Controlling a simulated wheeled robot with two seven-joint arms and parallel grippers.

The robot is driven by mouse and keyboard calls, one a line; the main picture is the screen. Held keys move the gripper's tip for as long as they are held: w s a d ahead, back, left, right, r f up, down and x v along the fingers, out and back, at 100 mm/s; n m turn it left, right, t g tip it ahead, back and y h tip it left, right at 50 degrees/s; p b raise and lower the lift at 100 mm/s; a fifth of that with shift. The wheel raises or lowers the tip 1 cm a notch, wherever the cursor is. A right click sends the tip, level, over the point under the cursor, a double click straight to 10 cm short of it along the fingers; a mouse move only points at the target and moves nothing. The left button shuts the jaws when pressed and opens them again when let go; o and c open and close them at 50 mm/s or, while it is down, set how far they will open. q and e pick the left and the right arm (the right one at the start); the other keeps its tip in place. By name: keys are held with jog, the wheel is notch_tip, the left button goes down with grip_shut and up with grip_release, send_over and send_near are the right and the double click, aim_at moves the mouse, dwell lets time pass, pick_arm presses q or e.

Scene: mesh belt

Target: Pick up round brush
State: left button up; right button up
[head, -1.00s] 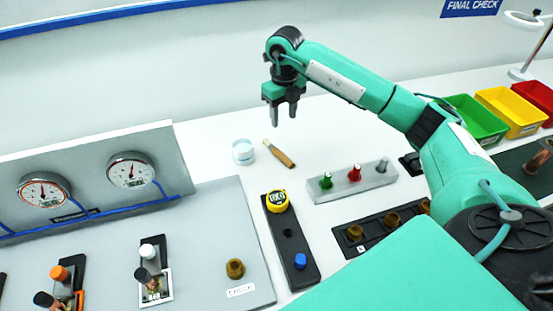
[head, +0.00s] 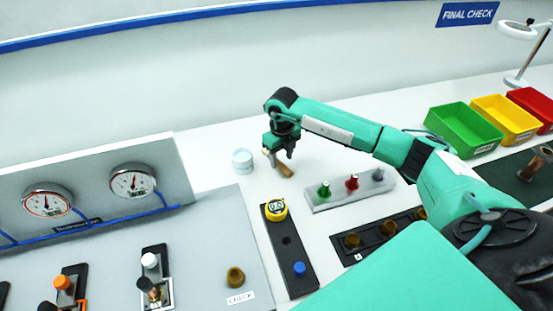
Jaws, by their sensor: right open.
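The round brush (head: 285,170) lies on the white table, a short brown-handled piece just right of a small white jar. My right gripper (head: 281,160) is low over it, fingers pointing down and open. The fingers hide the pale end of the brush. I cannot tell whether they touch it. My left gripper is not in view.
The white jar (head: 243,160) stands close left of the gripper. A grey holder (head: 350,193) with green, red and grey brushes is to the right. A black stand (head: 289,250) with a yellow gauge is in front. Green (head: 465,130), yellow and red bins are at right.

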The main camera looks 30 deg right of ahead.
aim_at(281, 164)
jog(key=shift+f+p, duration=0.3)
jog(key=shift+f, duration=1.1)
grip_shut()
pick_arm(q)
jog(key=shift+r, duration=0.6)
pick_arm(e)
jog(key=shift+r, duration=0.1)
pick_arm(q)
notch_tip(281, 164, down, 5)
jog(key=b, duration=0.5)
pick_arm(e)
notch_tip(281, 164, up, 20)
